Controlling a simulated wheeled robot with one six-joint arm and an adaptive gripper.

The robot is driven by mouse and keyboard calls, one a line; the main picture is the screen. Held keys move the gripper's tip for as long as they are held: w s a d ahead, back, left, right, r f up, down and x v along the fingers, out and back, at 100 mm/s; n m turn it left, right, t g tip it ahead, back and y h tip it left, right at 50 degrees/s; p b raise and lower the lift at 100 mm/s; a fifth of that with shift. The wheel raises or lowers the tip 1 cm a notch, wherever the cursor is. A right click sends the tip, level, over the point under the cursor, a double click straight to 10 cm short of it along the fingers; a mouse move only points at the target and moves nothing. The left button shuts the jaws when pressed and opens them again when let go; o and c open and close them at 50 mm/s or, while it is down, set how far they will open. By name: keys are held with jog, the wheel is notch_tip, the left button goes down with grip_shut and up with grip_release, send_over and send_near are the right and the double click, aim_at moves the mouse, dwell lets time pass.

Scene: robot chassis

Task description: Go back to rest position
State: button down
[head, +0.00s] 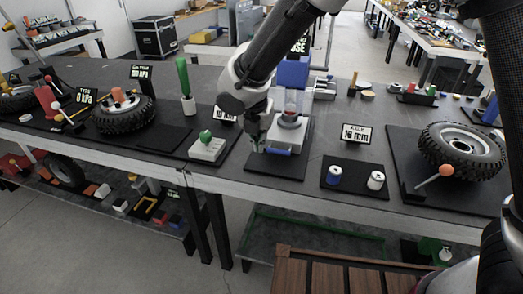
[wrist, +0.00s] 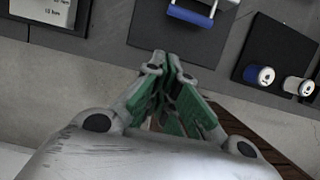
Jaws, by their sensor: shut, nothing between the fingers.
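My gripper (head: 256,141) is at the end of my arm, which reaches down from the top of the head view to the front part of the long dark table (head: 225,92). In the wrist view my gripper (wrist: 168,62) points toward the table's front edge, with its green-padded fingers together and nothing between them. Just beyond the fingertips is a black mat (wrist: 180,40) with a grey device that has a blue handle (wrist: 190,15). In the head view the grey device (head: 287,132) stands just right of my gripper. I cannot tell whether they touch.
Blue and white cans (head: 334,175) stand on a mat to the right, before a "16 mm" sign (head: 356,133). A wheel (head: 462,150) lies farther right. A box with a green knob (head: 207,148) is left of my gripper. A brown slatted surface (head: 335,275) is below the table front.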

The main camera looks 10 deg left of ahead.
jog(key=s+d+r+m, duration=0.5)
jog(key=d+m, duration=0.6)
jog(key=d, duration=0.5)
jog(key=s+d+r+m, duration=0.6)
jog(key=d+m, duration=0.6)
jog(key=d, duration=0.4)
jog(key=s+d+r+m+t, duration=0.1)
jog(key=s+d+r+m, duration=0.5)
jog(key=d+m, duration=0.6)
jog(key=d+r, duration=0.1)
jog(key=d, duration=0.3)
jog(key=shift+s+d+r, duration=0.15)
jog(key=shift+d+r, duration=0.05)
jog(key=shift+d, duration=0.05)
